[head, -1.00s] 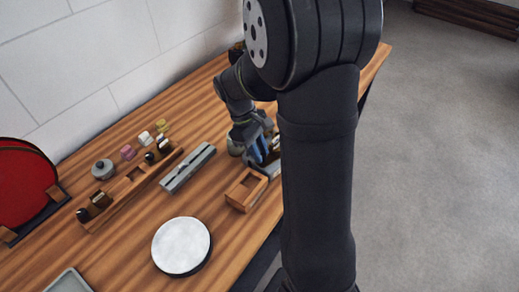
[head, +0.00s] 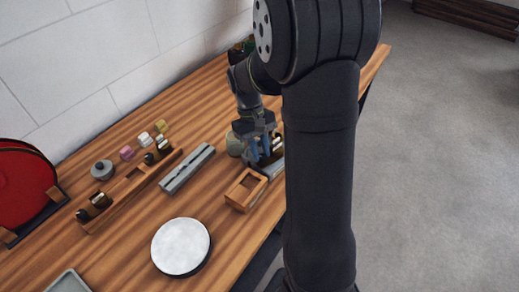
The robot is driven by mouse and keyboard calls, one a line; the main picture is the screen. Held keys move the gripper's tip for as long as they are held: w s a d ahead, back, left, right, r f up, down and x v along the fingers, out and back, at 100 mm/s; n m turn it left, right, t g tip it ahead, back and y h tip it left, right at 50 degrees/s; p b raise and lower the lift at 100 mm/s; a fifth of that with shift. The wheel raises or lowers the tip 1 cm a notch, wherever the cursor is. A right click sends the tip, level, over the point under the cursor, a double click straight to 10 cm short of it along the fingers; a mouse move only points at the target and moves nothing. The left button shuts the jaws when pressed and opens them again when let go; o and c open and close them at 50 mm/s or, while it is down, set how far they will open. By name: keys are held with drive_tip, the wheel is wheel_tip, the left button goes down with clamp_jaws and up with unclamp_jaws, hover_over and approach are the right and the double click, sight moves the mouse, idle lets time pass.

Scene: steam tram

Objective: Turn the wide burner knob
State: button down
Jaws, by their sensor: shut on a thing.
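My gripper (head: 264,153) is at the far right part of the wooden bench, pointing down, with blue fingers. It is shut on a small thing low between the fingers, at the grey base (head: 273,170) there. I take this to be the wide burner knob, but the fingers and my arm hide it, so its shape and angle cannot be made out. A small dark and pale part (head: 278,143) shows just right of the fingers. A rounded grey-green object (head: 235,143) stands close to the left of the gripper.
An open wooden box (head: 235,203) stands just in front of the gripper. A grey slotted bar (head: 186,170) and a wooden rack (head: 95,222) holding small dark pieces lie left. A round white-topped disc (head: 181,246) is nearer. The tiled wall (head: 60,80) bounds the back.

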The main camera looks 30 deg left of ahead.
drive_tip(key=shift+w+d+m+g+y, duration=0.1)
drive_tip(key=shift+m+g+y, duration=0.2)
drive_tip(key=shift+m, duration=0.7)
drive_tip(key=shift+w+m+g+y, duration=0.1)
drive_tip(key=shift+m+g, duration=0.3)
drive_tip(key=shift+m, duration=0.6)
drive_tip(key=c, duration=1.5)
unclamp_jaws()
drive_tip(key=v, duration=1.7)
drive_tip(key=shift+w+d+r, duration=0.1)
drive_tip(key=shift+d+r, duration=0.05)
drive_tip(key=shift+r, duration=0.1)
